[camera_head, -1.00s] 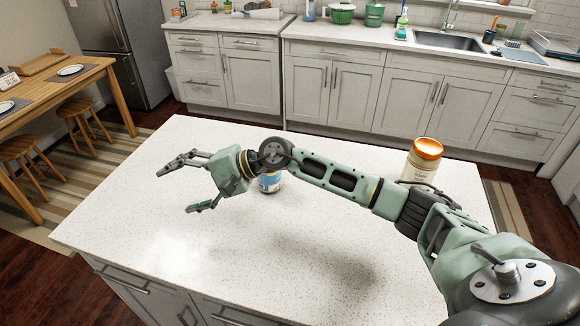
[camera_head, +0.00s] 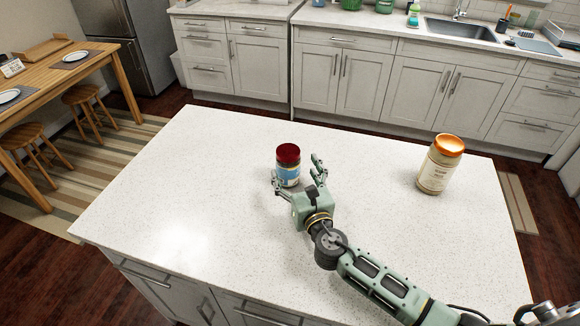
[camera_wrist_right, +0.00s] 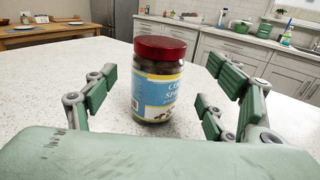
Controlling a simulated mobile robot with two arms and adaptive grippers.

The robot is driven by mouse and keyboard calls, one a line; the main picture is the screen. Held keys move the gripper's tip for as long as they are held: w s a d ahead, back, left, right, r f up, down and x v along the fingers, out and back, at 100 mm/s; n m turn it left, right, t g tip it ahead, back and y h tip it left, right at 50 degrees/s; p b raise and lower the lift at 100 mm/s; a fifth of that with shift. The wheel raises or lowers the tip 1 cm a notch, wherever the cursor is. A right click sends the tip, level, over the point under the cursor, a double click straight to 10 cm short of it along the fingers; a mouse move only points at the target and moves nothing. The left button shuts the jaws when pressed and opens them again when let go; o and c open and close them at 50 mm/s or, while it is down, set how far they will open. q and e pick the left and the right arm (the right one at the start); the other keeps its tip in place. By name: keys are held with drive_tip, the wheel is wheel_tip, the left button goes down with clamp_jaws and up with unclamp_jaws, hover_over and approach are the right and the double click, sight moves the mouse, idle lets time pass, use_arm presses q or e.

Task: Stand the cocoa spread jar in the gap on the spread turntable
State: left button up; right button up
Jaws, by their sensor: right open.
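The cocoa spread jar (camera_head: 288,168) stands upright on the white island counter. It has a dark red lid and a blue and yellow label, and it also shows in the right wrist view (camera_wrist_right: 158,82). My right gripper (camera_head: 297,182) is open, with its fingers on either side of the jar. In the wrist view (camera_wrist_right: 166,100) there is a gap between the jar and each finger. My left gripper is not in view. No spread turntable shows in these frames.
A larger jar with an orange lid (camera_head: 439,165) stands upright on the right of the island counter (camera_head: 180,200). The rest of the counter top is clear. Kitchen cabinets (camera_head: 340,75) with a sink (camera_head: 460,30) run along the back. A wooden table (camera_head: 70,70) with stools is at the left.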

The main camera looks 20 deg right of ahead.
sight(288, 156)
drive_tip(key=shift+w+r, duration=0.3)
drive_tip(key=shift+w, duration=0.1)
drive_tip(key=shift+w+r, duration=0.15)
drive_tip(key=shift+r, duration=0.05)
drive_tip(key=w, duration=0.4)
drive_tip(key=shift+w+a+f+p, duration=0.15)
drive_tip(key=shift+w+f+p, duration=0.15)
drive_tip(key=shift+p, duration=0.1)
drive_tip(key=shift+w, duration=0.1)
drive_tip(key=shift+r, duration=0.15)
drive_tip(key=shift+c, duration=0.8)
drive_tip(key=c, duration=1.7)
drive_tip(key=shift+r, duration=0.1)
clamp_jaws()
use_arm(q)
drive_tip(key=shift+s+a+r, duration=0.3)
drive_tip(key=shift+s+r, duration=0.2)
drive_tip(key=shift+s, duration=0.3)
use_arm(e)
drive_tip(key=shift+r, duration=0.15)
